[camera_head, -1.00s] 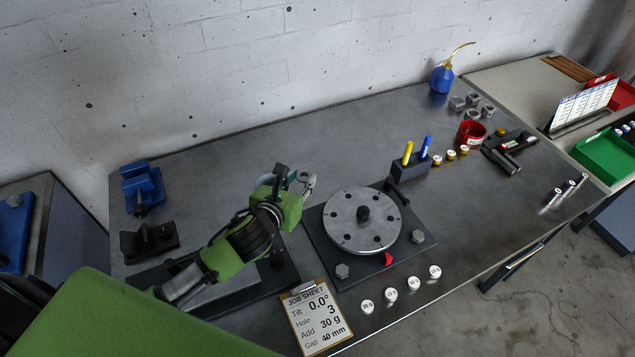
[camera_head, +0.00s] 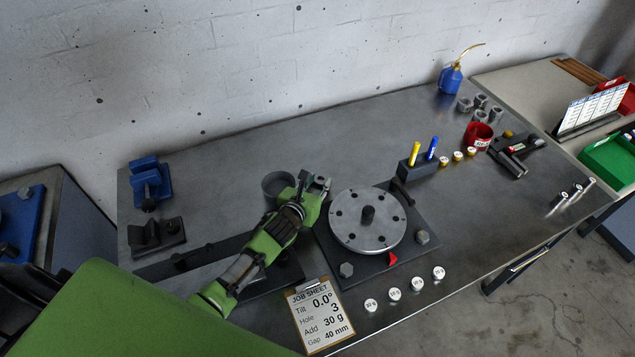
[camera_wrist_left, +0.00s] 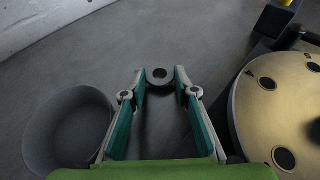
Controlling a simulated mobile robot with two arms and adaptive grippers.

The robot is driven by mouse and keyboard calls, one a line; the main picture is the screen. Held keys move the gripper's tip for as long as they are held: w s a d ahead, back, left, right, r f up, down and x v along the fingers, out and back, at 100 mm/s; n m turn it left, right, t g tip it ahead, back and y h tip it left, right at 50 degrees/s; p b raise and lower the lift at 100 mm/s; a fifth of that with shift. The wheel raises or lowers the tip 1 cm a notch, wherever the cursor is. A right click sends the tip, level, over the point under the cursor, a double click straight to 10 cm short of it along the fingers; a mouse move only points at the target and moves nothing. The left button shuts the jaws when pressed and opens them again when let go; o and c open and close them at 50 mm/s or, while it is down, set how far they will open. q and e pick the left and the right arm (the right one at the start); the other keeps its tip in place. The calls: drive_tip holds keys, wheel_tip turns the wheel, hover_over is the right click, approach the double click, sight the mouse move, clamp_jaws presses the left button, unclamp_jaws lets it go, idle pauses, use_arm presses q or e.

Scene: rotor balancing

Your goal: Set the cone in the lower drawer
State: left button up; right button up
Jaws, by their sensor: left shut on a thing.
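My left gripper (camera_head: 316,184) is shut on a small grey piece with a round hole, which looks like the cone (camera_wrist_left: 160,76). The piece sits between the fingertips in the left wrist view, above the bench top, just left of the rotor disc (camera_head: 350,236). In the head view the gripper hides most of it. A drawer handle (camera_head: 528,261) shows on the bench's front right; the drawers' insides are hidden, and I cannot tell which drawer is the lower one. My right gripper is not in view.
A dark grey cup (camera_head: 271,188) stands close left of the gripper, and also shows in the left wrist view (camera_wrist_left: 70,132). A pen block (camera_head: 417,168), a red cup (camera_head: 478,136) and a job sheet (camera_head: 322,317) are on the bench. The back middle is clear.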

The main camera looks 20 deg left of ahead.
use_arm(q)
drive_tip(key=shift+f, duration=0.2)
drive_tip(key=o, duration=0.9)
drive_tip(key=shift+c, duration=0.2)
